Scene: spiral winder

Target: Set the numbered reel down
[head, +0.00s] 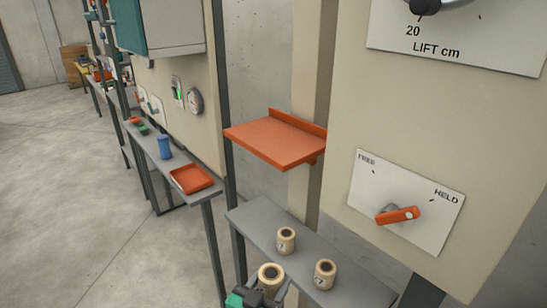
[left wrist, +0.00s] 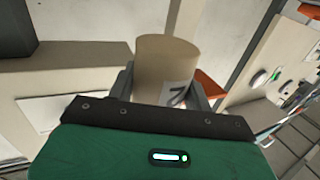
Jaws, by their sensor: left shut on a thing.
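A tan reel (head: 271,275) is between the fingers of my left gripper (head: 268,284) at the bottom of the head view. In the left wrist view the reel (left wrist: 166,68) stands between the two fingers, with part of a dark number on a pale label. My left gripper (left wrist: 164,88) is shut on it. Two more tan reels stand upright on the grey bench: one farther back (head: 286,240) and one to the right (head: 325,274), each with a dark mark that looks like a 7. My right gripper is not in view.
The grey bench (head: 350,287) runs along the machine panel. An orange shelf (head: 275,138) juts out above it. A HELD/FREE lever (head: 398,215) sits on the panel at right. Another bench holds an orange tray (head: 192,179) and a blue cup (head: 164,147).

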